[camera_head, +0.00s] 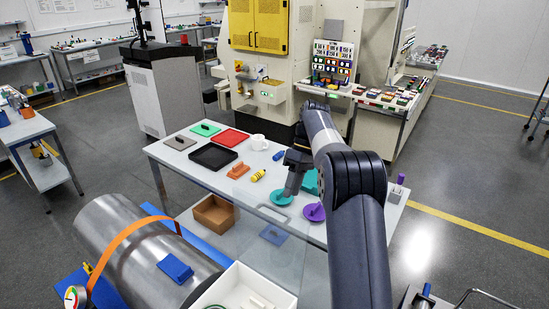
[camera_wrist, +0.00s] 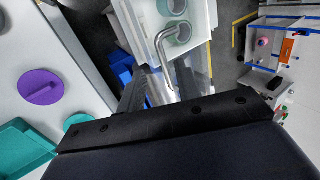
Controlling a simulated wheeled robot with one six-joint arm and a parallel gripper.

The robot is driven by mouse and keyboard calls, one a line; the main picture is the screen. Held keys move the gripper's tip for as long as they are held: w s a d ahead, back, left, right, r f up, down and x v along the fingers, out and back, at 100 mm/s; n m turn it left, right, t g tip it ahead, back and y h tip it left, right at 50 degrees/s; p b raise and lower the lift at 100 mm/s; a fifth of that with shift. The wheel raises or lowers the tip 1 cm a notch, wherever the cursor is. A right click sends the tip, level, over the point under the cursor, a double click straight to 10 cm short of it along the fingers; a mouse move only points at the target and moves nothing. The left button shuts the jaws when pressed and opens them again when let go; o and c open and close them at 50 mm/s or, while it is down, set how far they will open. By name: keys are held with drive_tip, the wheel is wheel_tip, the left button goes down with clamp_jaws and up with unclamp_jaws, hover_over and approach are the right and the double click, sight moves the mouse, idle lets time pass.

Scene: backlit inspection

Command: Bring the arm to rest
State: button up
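My arm comes up from the lower right in the head view and bends over the white table (camera_head: 222,178). My gripper (camera_head: 289,190) hangs from its end above the table, near a teal round lid (camera_head: 279,198). I cannot tell its exact height above the lid. A purple round lid (camera_head: 314,212) lies close by on the table and also shows in the wrist view (camera_wrist: 40,88).
A large metal cylinder (camera_head: 140,250) and a white bin (camera_head: 275,290) are nearer.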

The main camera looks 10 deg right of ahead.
drive_tip(key=shift+p+x, duration=0.6)
drive_tip(key=shift+x, duration=3)
